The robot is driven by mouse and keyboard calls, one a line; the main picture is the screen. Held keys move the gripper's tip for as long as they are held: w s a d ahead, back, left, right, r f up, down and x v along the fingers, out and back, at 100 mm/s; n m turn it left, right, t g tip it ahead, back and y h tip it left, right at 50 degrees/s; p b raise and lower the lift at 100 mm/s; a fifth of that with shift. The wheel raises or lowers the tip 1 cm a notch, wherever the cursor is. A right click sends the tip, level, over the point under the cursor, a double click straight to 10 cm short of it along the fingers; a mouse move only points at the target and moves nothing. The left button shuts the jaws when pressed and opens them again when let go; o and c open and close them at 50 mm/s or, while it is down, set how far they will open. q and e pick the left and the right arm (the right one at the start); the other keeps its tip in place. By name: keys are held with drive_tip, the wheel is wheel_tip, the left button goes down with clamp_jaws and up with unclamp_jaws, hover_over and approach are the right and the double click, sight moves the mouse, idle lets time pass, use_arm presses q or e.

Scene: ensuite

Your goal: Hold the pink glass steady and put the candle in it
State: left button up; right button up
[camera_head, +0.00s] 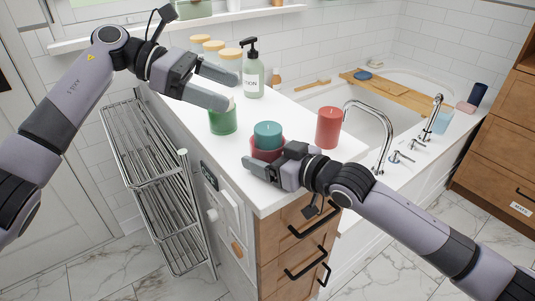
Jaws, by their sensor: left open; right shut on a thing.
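The pink glass (266,154) stands near the front end of the white counter. A teal candle (267,131) sits in its mouth, with its upper part showing above the rim; how deep it goes is hidden. My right gripper (268,164) is shut on the pink glass from the front right, and its fingers partly cover the glass. My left gripper (232,90) is open and empty, up and to the left of the candle and apart from it. Its fingers are above and behind a green glass (223,121).
A red candle (328,127) stands right of the pink glass. A soap bottle (253,75) and several lidded jars (229,60) stand farther back. A metal rack (155,180) is left of the counter (285,195). A bathtub (360,100) with a wooden tray (390,92) lies beyond.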

idle(0.3)
drive_tip(key=o, duration=1)
drive_tip(key=shift+o, duration=0.2)
drive_tip(key=v, duration=1.2)
